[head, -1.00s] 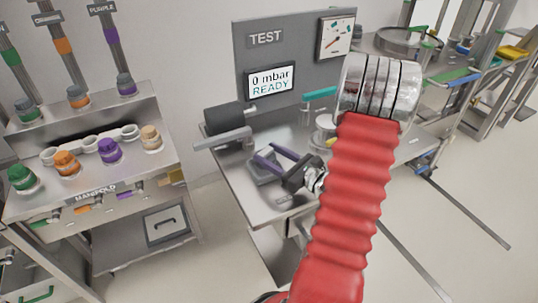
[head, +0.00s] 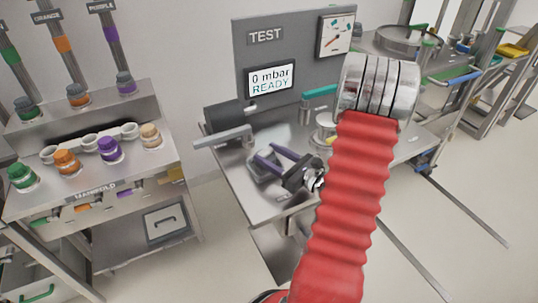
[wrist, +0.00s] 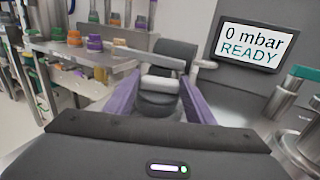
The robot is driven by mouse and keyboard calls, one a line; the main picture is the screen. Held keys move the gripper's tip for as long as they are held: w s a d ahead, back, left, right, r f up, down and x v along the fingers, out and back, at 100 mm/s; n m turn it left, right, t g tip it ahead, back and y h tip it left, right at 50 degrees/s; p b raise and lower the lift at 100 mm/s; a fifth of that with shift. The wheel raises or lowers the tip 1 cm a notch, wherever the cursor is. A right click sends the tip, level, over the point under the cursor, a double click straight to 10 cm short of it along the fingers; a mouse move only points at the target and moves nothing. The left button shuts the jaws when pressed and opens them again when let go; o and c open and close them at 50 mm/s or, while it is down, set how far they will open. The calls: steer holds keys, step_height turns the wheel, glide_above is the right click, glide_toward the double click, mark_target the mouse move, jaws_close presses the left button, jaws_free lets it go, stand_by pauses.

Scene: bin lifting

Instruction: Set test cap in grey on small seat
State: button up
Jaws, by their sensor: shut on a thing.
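My gripper (head: 264,163) has purple fingers and is low over the left part of the steel test bench (head: 262,208). In the wrist view, the fingers stand on both sides of a round grey cap (wrist: 158,103), dark and ribbed below with a lighter grey top. The gripper is shut on this cap. Beyond it are a dark cylinder (head: 223,116) and a light grey bar (head: 222,138) on the bench. I cannot make out the small seat; the cap and fingers may hide it. Whether the cap touches anything below is not clear.
The test panel (head: 290,40) behind has a screen (head: 270,80) reading "0 mbar READY". A teal-handled part (head: 319,92) stands right of the gripper. The manifold stand (head: 95,190) with coloured caps is at the left. My red arm hides part of the bench's right.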

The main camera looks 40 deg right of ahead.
steer(key=shift+f, duration=0.9)
stand_by(0.4)
stand_by(0.4)
steer(key=o, duration=1.7)
steer(key=shift+r, duration=0.15)
steer(key=shift+r, duration=4.35)
